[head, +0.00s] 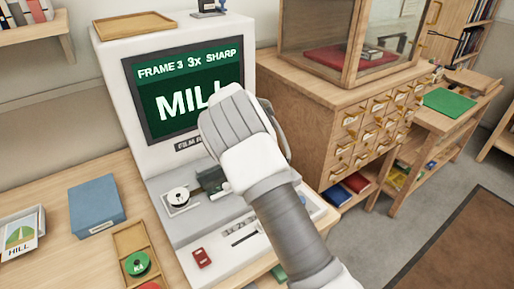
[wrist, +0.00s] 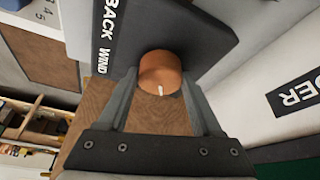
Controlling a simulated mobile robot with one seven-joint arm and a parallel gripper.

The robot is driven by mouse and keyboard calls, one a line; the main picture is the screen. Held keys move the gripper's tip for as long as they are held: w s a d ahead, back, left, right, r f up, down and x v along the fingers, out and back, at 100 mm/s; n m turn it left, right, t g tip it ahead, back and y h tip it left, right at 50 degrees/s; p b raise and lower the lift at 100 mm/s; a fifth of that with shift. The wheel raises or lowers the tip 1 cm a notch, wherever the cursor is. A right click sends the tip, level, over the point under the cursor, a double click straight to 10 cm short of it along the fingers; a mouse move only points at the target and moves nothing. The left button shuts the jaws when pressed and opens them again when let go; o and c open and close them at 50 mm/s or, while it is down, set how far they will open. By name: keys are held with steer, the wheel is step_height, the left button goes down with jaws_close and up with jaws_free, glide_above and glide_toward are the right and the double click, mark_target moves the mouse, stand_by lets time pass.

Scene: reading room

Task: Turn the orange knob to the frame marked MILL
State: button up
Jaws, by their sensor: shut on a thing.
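The orange knob (wrist: 160,73) sits between the two fingers of my gripper (wrist: 161,80) in the wrist view, with a short white mark on it. My gripper is shut on the knob. Beside it a dark plate (wrist: 210,30) carries the words BACK and WIND. In the head view my arm (head: 290,215) hides the knob and my fingertips. The film reader (head: 110,60) has a green screen (head: 180,95) that reads FRAME 3, 3x, SHARP and MILL, the last letter partly covered by my arm.
A drawer cabinet (head: 340,130) stands behind to the right.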

steer(key=o, duration=1.4)
steer(key=shift+c, duration=0.2)
steer(key=p+v, duration=0.1)
steer(key=v, duration=1.6)
steer(key=shift+r, duration=0.25)
